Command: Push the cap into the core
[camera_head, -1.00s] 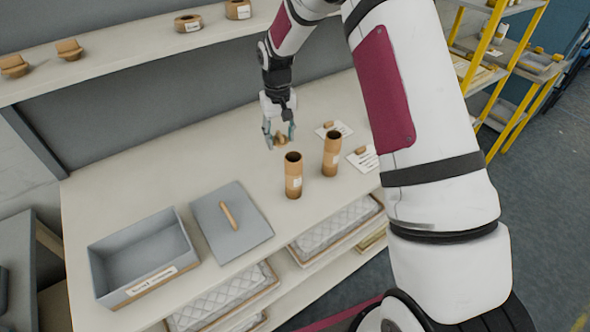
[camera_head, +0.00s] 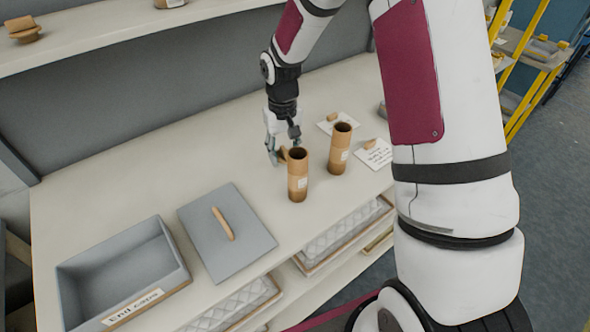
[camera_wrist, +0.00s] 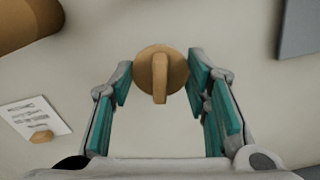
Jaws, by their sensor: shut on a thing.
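My gripper (camera_head: 284,156) is shut on a tan round cap (camera_wrist: 150,62) with a raised bar grip. In the wrist view the cap sits between the teal finger pads. In the head view the cap is mostly hidden behind the nearer core. Two brown cardboard cores stand upright on the bench: the nearer core (camera_head: 298,180) and another core (camera_head: 339,152) to its right. Both show open, dark tops. My gripper is just behind and left of the nearer core. A brown tube end (camera_wrist: 24,24) shows at the upper left of the wrist view.
A grey lid (camera_head: 245,250) with a wooden handle and an open grey bin labelled "End caps" (camera_head: 68,275) lie on the left of the bench (camera_head: 130,160). Printed cards (camera_head: 376,155) lie by the cores. A shelf (camera_head: 100,42) runs above the back.

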